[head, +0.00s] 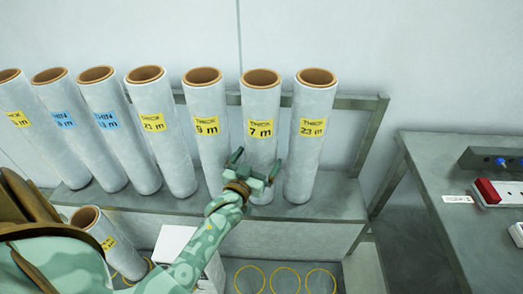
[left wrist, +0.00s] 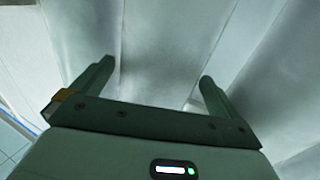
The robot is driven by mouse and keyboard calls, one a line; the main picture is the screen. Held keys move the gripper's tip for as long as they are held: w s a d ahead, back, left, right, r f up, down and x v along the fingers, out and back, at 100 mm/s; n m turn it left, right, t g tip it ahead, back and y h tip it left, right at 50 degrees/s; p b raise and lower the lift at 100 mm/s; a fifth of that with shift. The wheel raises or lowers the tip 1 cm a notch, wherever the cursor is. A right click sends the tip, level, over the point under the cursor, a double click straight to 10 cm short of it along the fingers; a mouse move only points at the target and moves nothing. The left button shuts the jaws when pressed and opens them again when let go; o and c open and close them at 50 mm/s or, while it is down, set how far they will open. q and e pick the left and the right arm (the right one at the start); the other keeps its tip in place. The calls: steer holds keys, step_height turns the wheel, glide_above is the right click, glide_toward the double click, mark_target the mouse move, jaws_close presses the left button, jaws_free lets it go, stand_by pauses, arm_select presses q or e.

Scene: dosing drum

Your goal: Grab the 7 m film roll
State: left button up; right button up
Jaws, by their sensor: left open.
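The 7 m film roll (head: 262,105) stands upright on the rack shelf, with a yellow THICK 7 m label and a brown core at its top. My left gripper (head: 255,162) is in front of its lower half, below the label. Its two fingers are spread apart with nothing clamped between them. In the left wrist view the open fingers (left wrist: 155,85) point at a pale roll surface (left wrist: 160,45) that spans the gap between them. I cannot tell whether either finger touches the roll. My right gripper is not in view.
The 9 m roll (head: 207,105) stands close on the left and the 23 m roll (head: 313,110) close on the right. More rolls line the shelf (head: 340,195) to the left. Another roll (head: 88,222) stands lower, by my arm. A grey table (head: 440,185) is at right.

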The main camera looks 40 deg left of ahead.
arm_select(q)
steer(key=w, duration=0.3)
steer(key=shift+a+f+b, duration=0.1)
steer(key=shift+a+b, duration=0.2)
steer(key=c, duration=1.4)
steer(key=shift+c, duration=0.7)
steer(key=shift+r, duration=0.2)
